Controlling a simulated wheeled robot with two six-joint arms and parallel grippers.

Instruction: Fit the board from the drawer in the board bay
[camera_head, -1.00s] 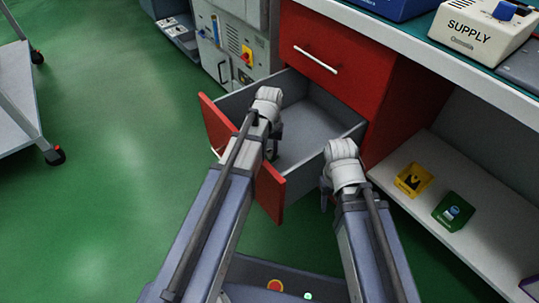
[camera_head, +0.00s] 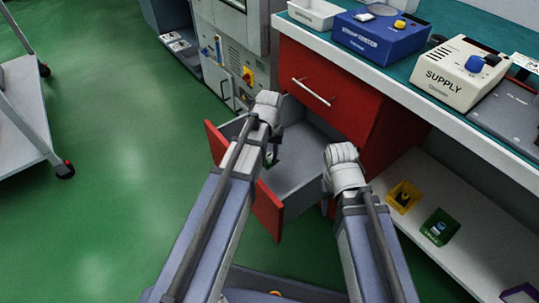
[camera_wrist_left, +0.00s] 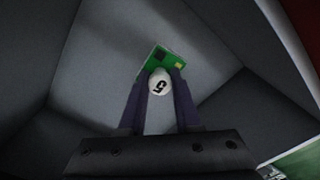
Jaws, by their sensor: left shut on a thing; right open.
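The red-fronted drawer (camera_head: 265,212) stands open below a red closed drawer. My left gripper (camera_head: 270,155) is over the open drawer's grey interior. In the left wrist view, the left gripper's fingers (camera_wrist_left: 160,88) are shut on a small green board (camera_wrist_left: 170,62) with dark chips, with a white round tab marked 5 between the fingertips. A bit of the board's green shows below the gripper in the head view. My right gripper (camera_head: 327,188) is beside the drawer's right side, largely hidden by its own wrist. I cannot make out the board bay.
The bench above carries a blue box (camera_head: 380,38), a cream SUPPLY unit (camera_head: 462,72) and a white tray (camera_head: 314,14). A lower shelf (camera_head: 455,205) holds a yellow box (camera_head: 404,197) and a green box (camera_head: 440,227). A trolley (camera_head: 28,110) stands left; the floor between is clear.

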